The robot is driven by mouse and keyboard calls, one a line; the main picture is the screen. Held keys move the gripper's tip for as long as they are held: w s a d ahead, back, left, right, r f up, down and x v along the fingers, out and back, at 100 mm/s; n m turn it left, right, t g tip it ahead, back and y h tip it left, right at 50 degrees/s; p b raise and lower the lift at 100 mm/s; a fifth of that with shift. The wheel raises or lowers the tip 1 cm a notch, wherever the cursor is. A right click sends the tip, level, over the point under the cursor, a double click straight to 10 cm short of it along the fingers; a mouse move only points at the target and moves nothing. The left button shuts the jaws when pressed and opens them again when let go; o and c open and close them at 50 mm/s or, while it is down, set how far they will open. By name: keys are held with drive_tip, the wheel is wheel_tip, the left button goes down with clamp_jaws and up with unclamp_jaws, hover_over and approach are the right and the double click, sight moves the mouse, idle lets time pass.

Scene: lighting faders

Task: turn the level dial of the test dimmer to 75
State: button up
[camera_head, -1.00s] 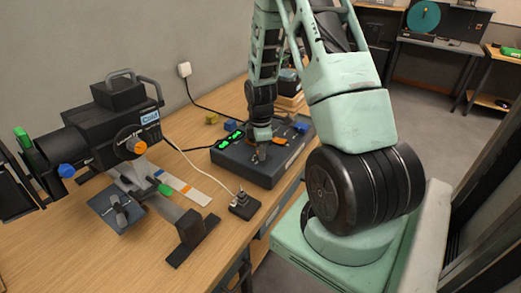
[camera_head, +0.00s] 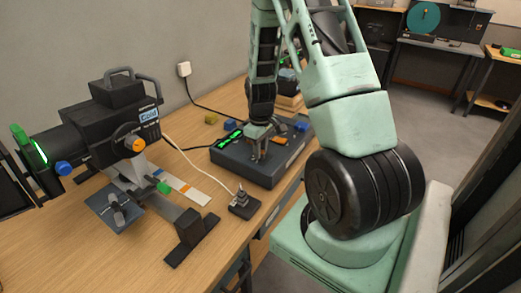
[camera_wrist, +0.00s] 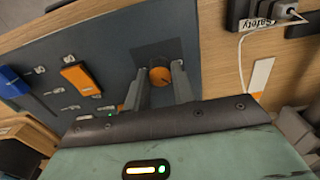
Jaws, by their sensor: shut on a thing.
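The test dimmer is a dark blue-grey box (camera_head: 226,160) on the wooden bench, with a green-lit display (camera_head: 228,138) whose reading I cannot make out. In the wrist view its panel (camera_wrist: 110,50) fills the upper left, and an orange round dial (camera_wrist: 160,76) with a dark mark sits on a darker square. My gripper (camera_wrist: 160,84) has a finger on either side of this dial and is shut on it. In the head view my gripper (camera_head: 259,158) points down onto the box top and the dial is hidden.
A black spotlight (camera_head: 100,135) with an orange knob stands at the left. A small black box with a cable (camera_head: 243,204) sits in front of the dimmer.

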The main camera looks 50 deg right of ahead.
drive_tip(key=m, duration=0.4)
drive_tip(key=shift+m, duration=0.3)
drive_tip(key=m, duration=0.4)
drive_tip(key=shift+m, duration=0.3)
drive_tip(key=m, duration=0.4)
drive_tip(key=shift+r+m, duration=0.1)
drive_tip(key=shift+m, duration=0.2)
drive_tip(key=shift+m+p, duration=0.3)
drive_tip(key=shift+m, duration=1.6)
drive_tip(key=o, duration=1)
